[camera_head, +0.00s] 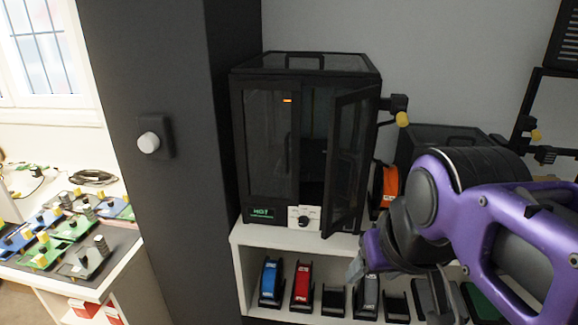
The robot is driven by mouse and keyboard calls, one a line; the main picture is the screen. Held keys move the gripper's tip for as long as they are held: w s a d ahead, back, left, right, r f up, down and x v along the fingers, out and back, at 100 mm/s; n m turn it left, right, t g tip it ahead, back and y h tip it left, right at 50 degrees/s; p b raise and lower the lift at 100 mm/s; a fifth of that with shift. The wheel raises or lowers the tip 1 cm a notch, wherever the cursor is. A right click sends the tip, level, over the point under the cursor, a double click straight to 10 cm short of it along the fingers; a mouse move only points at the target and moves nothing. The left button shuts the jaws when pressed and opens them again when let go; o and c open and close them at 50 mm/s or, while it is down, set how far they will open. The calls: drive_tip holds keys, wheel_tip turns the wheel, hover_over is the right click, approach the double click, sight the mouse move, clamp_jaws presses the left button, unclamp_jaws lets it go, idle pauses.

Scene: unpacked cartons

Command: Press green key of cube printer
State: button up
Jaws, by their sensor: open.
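The cube printer (265,143) is a black box with dark glass doors, standing on a white shelf unit in the middle of the head view. Its right door (347,160) stands ajar. At its lower left front is a small dark display (268,215) with green lettering. Beside it is a white panel with a black knob (303,221). I cannot make out a separate green key. My gripper (400,296), on a purple arm, is to the right of and below the printer front, in front of the shelf. It is open, with nothing visible between its fingers.
Red, blue and dark items fill the shelf (240,262) below the printer. An orange spool (389,186) stands to the printer's right. A dark column (165,215) with a white knob is on the left, beside a table (128,238) of colored boards.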

clamp_jaws()
idle(1.4)
